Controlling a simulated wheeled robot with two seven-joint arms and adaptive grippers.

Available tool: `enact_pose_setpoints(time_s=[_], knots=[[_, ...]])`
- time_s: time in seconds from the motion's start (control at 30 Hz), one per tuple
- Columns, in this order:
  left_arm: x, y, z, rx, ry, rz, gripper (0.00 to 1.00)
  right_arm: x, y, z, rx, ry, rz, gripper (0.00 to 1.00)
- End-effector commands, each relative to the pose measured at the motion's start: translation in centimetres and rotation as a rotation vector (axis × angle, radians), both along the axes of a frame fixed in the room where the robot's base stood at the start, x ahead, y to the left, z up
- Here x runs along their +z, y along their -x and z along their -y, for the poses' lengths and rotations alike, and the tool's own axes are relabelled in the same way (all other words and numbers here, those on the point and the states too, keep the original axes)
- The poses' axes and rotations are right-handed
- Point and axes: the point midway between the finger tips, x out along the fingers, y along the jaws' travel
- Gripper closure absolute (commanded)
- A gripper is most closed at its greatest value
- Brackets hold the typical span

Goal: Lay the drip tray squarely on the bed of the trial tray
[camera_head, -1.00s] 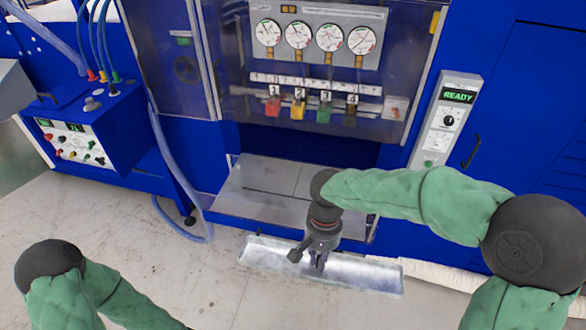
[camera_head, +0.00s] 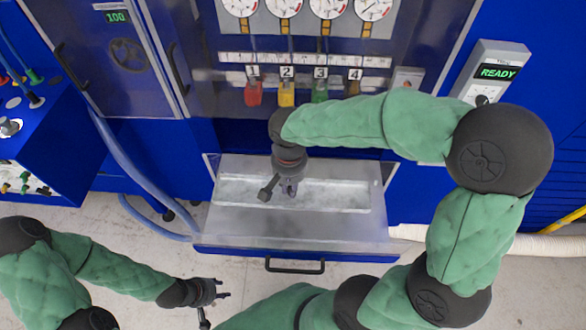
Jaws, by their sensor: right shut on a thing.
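The drip tray (camera_head: 335,196) is a long, shallow, pale metal tray. It lies over the bed of the trial tray, towards the back, its long side roughly parallel to the machine front. Whether it touches the bed or hovers just above it I cannot tell. The trial tray (camera_head: 300,228) is a wide grey metal drawer with a blue front and dark handle. My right gripper (camera_head: 289,191) points down and is shut on the drip tray left of its middle, hiding a little of it. My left gripper (camera_head: 224,289) is empty at lower left, its fingers apart.
The blue machine's clear guard with gauges and numbered coloured tags (camera_head: 305,90) stands right behind the trial tray. A READY control box (camera_head: 495,74) is at right. A bluish hose (camera_head: 140,175) runs down at left.

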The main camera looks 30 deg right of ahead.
Motion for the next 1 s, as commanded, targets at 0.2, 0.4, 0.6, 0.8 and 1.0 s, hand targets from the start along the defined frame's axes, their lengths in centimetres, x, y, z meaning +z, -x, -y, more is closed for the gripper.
enact_pose_setpoints(time_s=[0.2, 0.4, 0.6, 0.8, 1.0], knots=[[-0.6, 0.1, 0.0, 0.0, 0.0, -0.001, 0.6, -2.3, -3.6, 2.9, -0.005, -0.001, -0.003, 1.0], [-1.0, 0.0, 0.0, 0.0, 0.0, 0.0, 0.6, -4.6, -6.6, 5.4, -0.003, 0.0, -0.004, 1.0], [-1.5, 0.0, 0.0, 0.0, 0.0, 0.0, 0.6, -7.5, -8.5, 6.8, -0.002, 0.0, -0.002, 1.0], [-1.6, 0.0, 0.0, 0.0, 0.0, 0.0, 0.6, -8.5, -9.2, 7.4, -0.001, 0.0, 0.0, 1.0], [-2.0, 0.0, 0.0, 0.0, 0.0, 0.0, 0.6, -10.3, -9.8, 7.9, 0.001, 0.0, -0.004, 1.0]])
